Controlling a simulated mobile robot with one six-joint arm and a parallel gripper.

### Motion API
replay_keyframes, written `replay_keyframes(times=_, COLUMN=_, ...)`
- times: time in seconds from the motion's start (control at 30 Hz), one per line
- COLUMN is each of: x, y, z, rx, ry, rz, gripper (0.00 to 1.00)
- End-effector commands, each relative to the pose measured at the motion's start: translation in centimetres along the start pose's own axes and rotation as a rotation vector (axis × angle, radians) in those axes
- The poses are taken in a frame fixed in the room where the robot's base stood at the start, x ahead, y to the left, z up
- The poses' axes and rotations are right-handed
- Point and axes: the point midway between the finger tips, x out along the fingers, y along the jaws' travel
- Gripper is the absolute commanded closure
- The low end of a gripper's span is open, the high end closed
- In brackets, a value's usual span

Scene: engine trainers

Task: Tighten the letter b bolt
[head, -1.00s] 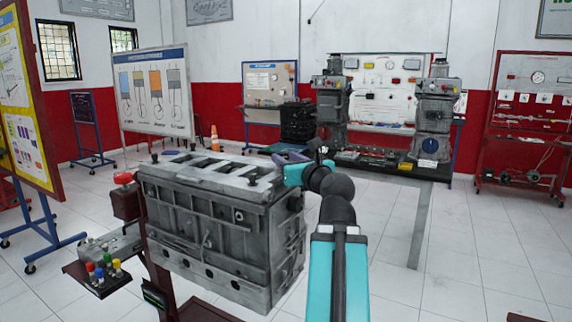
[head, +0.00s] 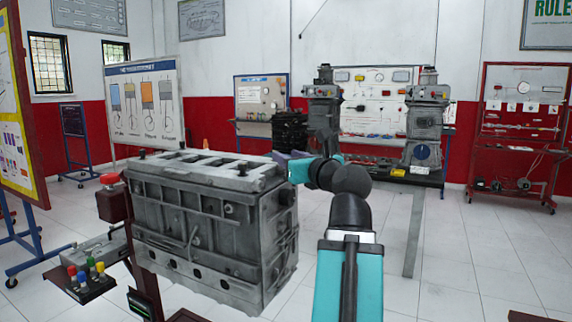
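A grey engine block (head: 205,225) stands at left centre on a dark red stand. Small dark bolts show along its top: one at the left end (head: 142,153) and one near the front right corner (head: 243,170). No letters can be read on them, so I cannot tell which is bolt b. My arm reaches forward from the bottom, right of the block. Its end, with my gripper (head: 290,156), lies at or behind the block's top right corner. The fingers are small and partly hidden, so their opening and any contact with the block are unclear.
A control box with coloured knobs (head: 87,268) and a red-topped part (head: 110,180) sit left of the block. Poster boards stand at the left. A bench with two grey machines (head: 423,125) is behind, and a red rack (head: 520,130) is at right. The right floor is mostly clear.

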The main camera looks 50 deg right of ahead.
Motion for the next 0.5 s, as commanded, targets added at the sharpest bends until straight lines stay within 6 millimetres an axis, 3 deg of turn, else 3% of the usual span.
replay_keyframes(times=0.5, x=-4.6, y=-0.1, z=-0.2, rx=-0.001, ry=-0.001, rz=-0.001, gripper=0.66)
